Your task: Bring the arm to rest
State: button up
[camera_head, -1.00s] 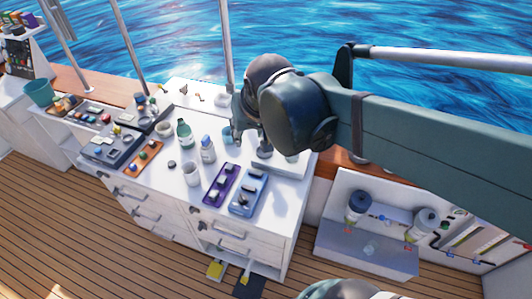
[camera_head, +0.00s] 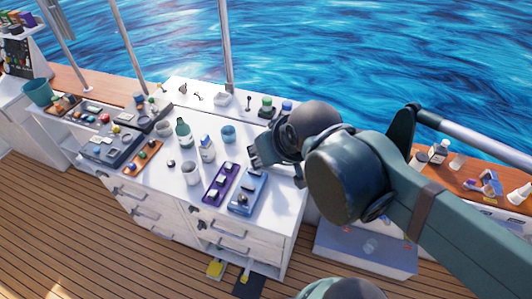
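My arm reaches in from the right in the head view, over the right end of the white cabinet (camera_head: 150,192). My gripper (camera_head: 257,155) is at the arm's end, above the right part of the cabinet top, up and right of the blue tray (camera_head: 248,192). Its fingers are small and partly hidden by the wrist. I cannot tell whether they are open or shut. I see no object held in it.
A purple tray (camera_head: 221,183), a green bottle (camera_head: 184,133), a white bottle (camera_head: 207,148) and a blue cup (camera_head: 228,133) stand left of my gripper. Metal posts (camera_head: 227,45) rise at the back. A wooden ledge (camera_head: 460,185) with bottles lies right.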

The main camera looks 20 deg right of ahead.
notch_tip(320, 180, down, 11)
jog(key=b, duration=1.1)
jog(key=shift+f, duration=0.15)
dwell(0.8)
